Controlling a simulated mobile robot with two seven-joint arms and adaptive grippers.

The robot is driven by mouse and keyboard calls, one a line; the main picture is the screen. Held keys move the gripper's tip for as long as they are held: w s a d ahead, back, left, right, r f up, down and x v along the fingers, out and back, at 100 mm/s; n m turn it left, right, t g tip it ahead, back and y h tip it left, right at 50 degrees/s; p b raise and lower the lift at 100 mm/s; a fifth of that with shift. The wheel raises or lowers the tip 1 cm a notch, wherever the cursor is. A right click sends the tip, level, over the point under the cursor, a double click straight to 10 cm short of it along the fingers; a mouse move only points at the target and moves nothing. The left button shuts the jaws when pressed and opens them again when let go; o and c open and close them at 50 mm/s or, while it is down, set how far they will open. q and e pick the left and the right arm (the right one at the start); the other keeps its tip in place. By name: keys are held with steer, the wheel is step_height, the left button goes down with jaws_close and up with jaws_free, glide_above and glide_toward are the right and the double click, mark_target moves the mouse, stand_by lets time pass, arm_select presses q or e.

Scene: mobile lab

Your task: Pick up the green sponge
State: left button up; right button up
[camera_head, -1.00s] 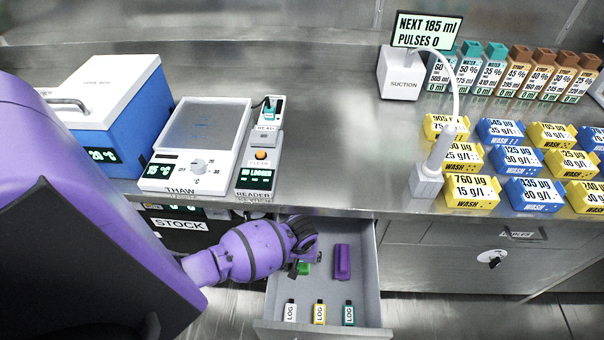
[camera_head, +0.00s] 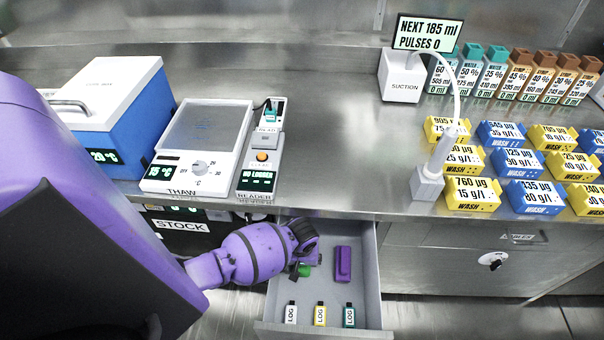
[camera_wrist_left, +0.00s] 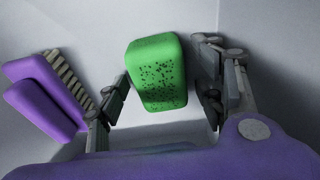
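The green sponge (camera_head: 306,271) lies in the open drawer (camera_head: 371,290), partly hidden behind my left gripper in the head view. In the left wrist view the sponge (camera_wrist_left: 157,74) is a rounded green block with dark specks, slightly tilted between the two fingers. My left gripper (camera_wrist_left: 160,88) reaches down into the drawer with its fingers apart on either side of the sponge. Narrow gaps show along the sponge's sides; contact at the left fingertip is unclear. In the head view the left gripper (camera_head: 296,266) is small and partly hidden by its own wrist. My right gripper is not visible.
A purple object (camera_head: 343,264) lies right of the sponge, also seen in the wrist view (camera_wrist_left: 45,95). The counter edge (camera_head: 400,213) stands above the drawer.

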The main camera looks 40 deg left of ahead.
arm_select(q)
steer(key=c, duration=0.8)
steer(key=shift+c, duration=0.5)
